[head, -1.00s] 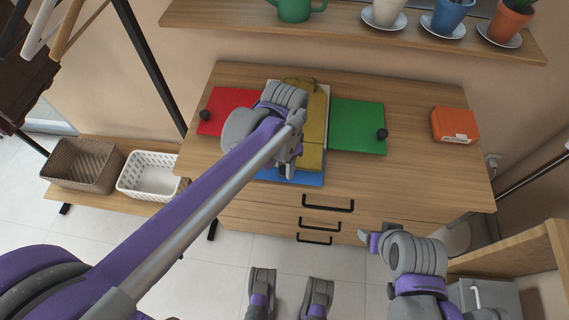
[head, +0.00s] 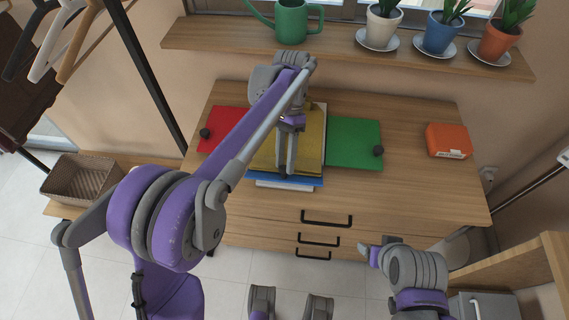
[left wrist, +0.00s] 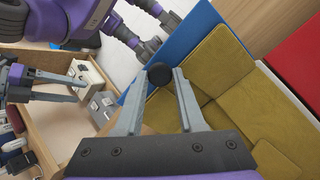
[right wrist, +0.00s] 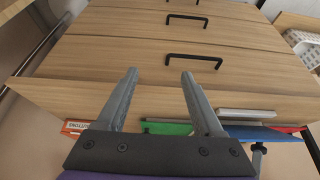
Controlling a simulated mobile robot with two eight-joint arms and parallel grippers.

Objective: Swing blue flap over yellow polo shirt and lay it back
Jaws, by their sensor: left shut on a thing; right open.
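The folded yellow polo shirt (head: 313,139) lies on the folding board between its red panel (head: 229,122) and green panel (head: 354,143). The blue flap (head: 312,181) shows at the shirt's front end. A white strip (head: 284,187) shows in front of the blue flap. My left gripper (head: 287,170) reaches down over the shirt's front. In the left wrist view its fingers (left wrist: 158,82) are shut on a black knob (left wrist: 160,74) at the edge of the blue flap (left wrist: 193,29). My right gripper (right wrist: 157,75) is open and empty before the drawers.
The wooden dresser top (head: 420,190) is clear on the right, apart from an orange box (head: 448,140). A shelf with a green watering can (head: 291,20) and potted plants is behind. A brown basket (head: 80,180) stands at left.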

